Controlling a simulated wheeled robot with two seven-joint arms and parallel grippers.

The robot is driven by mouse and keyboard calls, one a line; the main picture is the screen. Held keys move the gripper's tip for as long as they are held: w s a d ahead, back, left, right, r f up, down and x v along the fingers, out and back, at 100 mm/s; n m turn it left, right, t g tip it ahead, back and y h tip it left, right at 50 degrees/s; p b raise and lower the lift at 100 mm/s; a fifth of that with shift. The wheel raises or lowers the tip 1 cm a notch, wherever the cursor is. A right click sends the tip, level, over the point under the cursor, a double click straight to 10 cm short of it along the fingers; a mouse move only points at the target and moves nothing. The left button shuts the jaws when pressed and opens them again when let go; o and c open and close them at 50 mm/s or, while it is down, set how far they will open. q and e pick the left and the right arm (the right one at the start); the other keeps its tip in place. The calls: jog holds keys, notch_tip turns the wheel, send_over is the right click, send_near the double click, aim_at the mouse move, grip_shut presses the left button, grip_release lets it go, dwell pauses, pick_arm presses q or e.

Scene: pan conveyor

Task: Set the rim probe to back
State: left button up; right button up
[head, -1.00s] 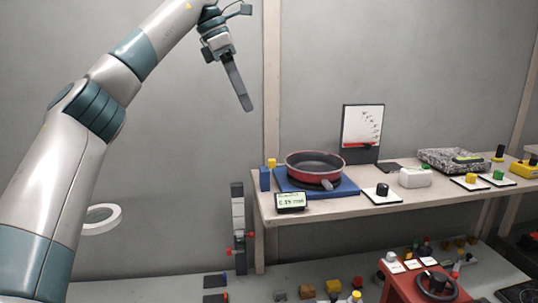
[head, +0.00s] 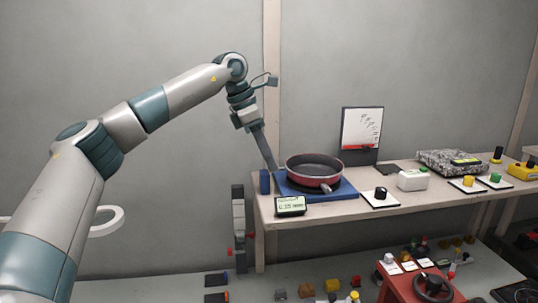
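The red-rimmed dark pan (head: 314,168) sits on a blue base (head: 338,192) at the left of the bench. A blue upright block (head: 265,182) stands at the base's left end, close to the pan rim. I cannot tell for sure which part is the rim probe. My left gripper (head: 272,165) points down, with its fingertips at or just behind the top of the blue block, left of the pan. Its fingers overlap in this view, so their opening and any contact are unclear. The yellow piece by the block is hidden now. My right gripper is out of view.
A small display (head: 290,206) stands at the bench's front left. A black knob on a white plate (head: 380,195) and a white box (head: 412,180) lie to the right. A dark board with a white sheet (head: 361,130) stands behind. Open wall is at left.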

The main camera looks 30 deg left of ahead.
pick_arm(q)
jog(key=shift+w+d+f, duration=0.1)
jog(key=shift+f, duration=0.25)
